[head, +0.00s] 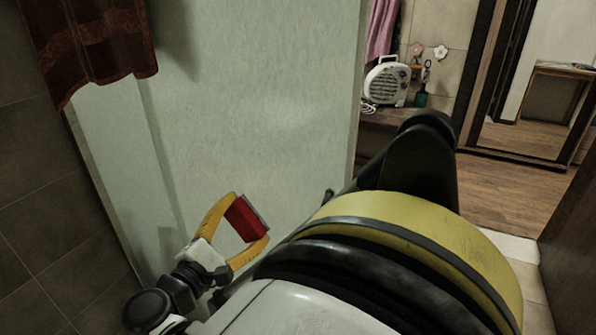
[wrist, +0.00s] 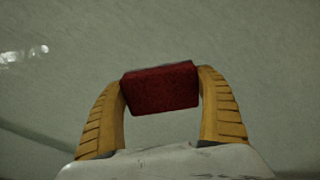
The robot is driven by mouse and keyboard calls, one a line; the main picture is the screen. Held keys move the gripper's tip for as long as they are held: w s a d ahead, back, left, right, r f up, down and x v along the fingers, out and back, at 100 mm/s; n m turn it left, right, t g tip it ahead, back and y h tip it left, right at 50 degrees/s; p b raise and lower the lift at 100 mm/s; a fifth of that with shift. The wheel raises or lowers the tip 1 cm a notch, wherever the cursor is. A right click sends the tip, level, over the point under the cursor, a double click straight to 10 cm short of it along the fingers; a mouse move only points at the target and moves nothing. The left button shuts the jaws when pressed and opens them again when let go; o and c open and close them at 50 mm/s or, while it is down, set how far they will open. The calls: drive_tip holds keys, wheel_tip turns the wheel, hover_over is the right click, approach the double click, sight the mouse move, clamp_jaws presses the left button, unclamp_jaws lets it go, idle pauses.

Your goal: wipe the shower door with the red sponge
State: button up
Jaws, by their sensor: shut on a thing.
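The red sponge (head: 243,219) is a small block held between the two yellow fingers of my gripper (head: 238,230). In the wrist view the sponge (wrist: 160,88) sits level across both fingertips of my gripper (wrist: 161,92), and both fingers touch its ends. The shower door (head: 255,110) is a pale green, frosted panel filling the middle of the head view. It also fills the background of the wrist view (wrist: 200,35). The sponge is in front of the door's lower part. I cannot tell whether the sponge touches the door.
A dark red towel (head: 95,45) hangs at the upper left, over the panel's edge. Grey tiles (head: 45,215) cover the left side. Past the door's right edge, a white heater (head: 387,82) stands on a shelf. Wooden floor (head: 510,190) lies open at right.

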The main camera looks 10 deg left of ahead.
drive_tip(key=shift+w+a, duration=0.25)
drive_tip(key=shift+a, duration=0.3)
drive_tip(key=shift+d, duration=0.1)
drive_tip(key=shift+s, duration=0.1)
drive_tip(key=shift+s+f, duration=0.1)
drive_tip(key=shift+s, duration=0.5)
drive_tip(key=shift+v, duration=2.25)
drive_tip(key=shift+s+b, duration=0.1)
drive_tip(key=shift+b, duration=0.2)
drive_tip(key=v, duration=0.3)
